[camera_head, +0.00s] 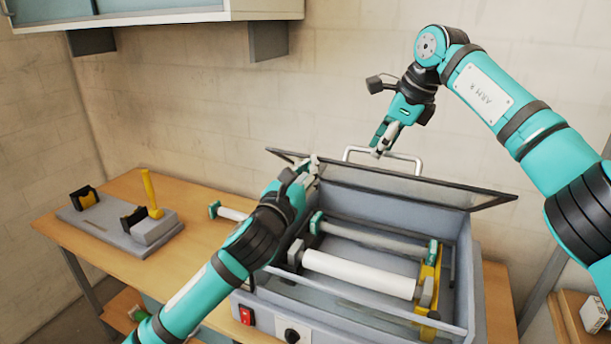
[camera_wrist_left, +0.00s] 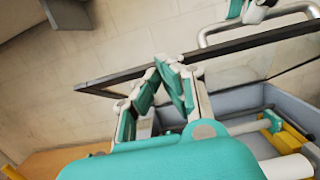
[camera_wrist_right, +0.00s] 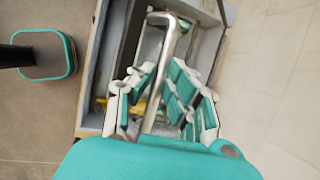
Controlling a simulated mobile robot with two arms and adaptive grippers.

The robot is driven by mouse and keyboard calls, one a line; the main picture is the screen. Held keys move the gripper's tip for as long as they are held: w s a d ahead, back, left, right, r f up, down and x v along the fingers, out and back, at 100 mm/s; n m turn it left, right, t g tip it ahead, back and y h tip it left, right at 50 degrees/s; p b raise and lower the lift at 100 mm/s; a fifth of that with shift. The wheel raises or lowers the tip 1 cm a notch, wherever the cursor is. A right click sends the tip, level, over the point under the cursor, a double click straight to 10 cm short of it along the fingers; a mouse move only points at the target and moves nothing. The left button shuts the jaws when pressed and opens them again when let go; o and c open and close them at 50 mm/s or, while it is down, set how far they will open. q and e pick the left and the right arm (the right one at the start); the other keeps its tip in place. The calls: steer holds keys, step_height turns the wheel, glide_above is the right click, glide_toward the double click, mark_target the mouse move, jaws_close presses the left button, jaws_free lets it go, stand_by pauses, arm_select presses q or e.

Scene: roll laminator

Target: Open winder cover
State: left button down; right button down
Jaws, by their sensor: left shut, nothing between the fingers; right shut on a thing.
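The winder cover (camera_head: 440,188) is a dark-framed clear panel, raised along the back of the grey laminator (camera_head: 345,322), so the rollers inside show. Its edge also crosses the left wrist view (camera_wrist_left: 235,44). A metal bar handle (camera_head: 417,163) stands at the cover's top edge. My right gripper (camera_head: 381,148) is shut on the handle; the right wrist view shows the bar (camera_wrist_right: 166,55) between its fingers. My left gripper (camera_head: 312,166) is shut and empty near the cover's left part; its fingertips (camera_wrist_left: 163,66) overlap the cover's edge in the left wrist view, and I cannot tell whether they touch.
A white roll (camera_head: 358,272) lies in the open machine, with a yellow bracket (camera_head: 428,290) at its right. A red switch (camera_head: 246,314) is on the front. A grey stand (camera_head: 125,222) sits at the left of the wooden table (camera_head: 205,262). A cabinet (camera_head: 150,17) hangs above.

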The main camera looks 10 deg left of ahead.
arm_select(q)
steer(key=shift+w+a+r, duration=0.1)
steer(key=shift+w+r, duration=0.3)
steer(key=shift+r, duration=0.25)
arm_select(e)
steer(key=shift+d+f, duration=0.1)
steer(key=shift+f, duration=0.3)
steer(key=c, duration=1.5)
jaws_free()
steer(key=shift+w, duration=0.1)
steer(key=shift+o, duration=0.8)
steer(key=shift+w+d+f, duration=0.1)
steer(key=shift+w+d, duration=0.05)
steer(key=shift+w, duration=0.1)
arm_select(q)
steer(key=shift+w+d+f, duration=0.25)
steer(key=shift+w+f, duration=0.05)
steer(key=shift+w, duration=0.05)
